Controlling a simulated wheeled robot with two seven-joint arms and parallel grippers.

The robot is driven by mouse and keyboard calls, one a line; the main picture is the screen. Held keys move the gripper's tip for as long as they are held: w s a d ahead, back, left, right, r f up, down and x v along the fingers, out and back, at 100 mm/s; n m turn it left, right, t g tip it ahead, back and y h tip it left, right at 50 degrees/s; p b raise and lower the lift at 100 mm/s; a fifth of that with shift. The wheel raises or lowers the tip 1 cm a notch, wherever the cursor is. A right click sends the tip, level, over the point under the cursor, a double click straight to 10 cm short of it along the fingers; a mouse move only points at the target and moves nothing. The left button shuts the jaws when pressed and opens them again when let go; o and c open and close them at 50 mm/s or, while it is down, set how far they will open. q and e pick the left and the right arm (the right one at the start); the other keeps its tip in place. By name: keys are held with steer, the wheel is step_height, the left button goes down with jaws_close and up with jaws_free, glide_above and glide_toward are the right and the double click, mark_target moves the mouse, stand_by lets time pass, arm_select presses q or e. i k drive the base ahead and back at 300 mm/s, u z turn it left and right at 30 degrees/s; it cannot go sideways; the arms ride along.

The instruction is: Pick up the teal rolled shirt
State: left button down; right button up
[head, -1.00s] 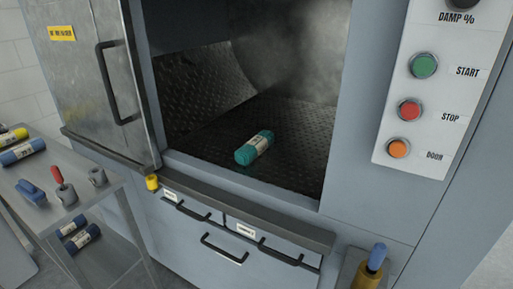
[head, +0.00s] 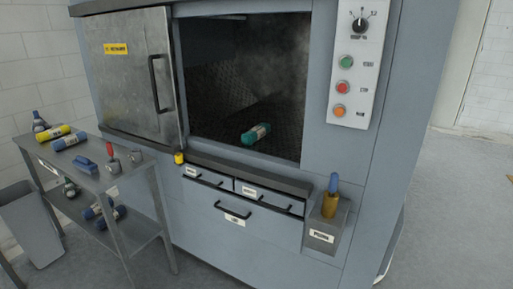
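The teal rolled shirt (head: 256,134) lies on the dark textured floor inside the washer chamber, near the front of the opening. It has a pale label band around its middle. The washer's metal door (head: 135,75) stands to the left of the opening, which is uncovered. Neither of my grippers shows in the head view. Nothing touches the shirt.
A ledge (head: 250,175) runs below the opening, above drawers with dark handles. A grey side table (head: 125,180) at left holds yellow and blue rolls and tools. A holder (head: 322,235) with a blue-handled tool juts out at right. Open floor lies at far right.

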mark_target(254, 135)
steer(key=u, duration=1.2)
steer(key=i, duration=1.45)
steer(key=z, duration=0.15)
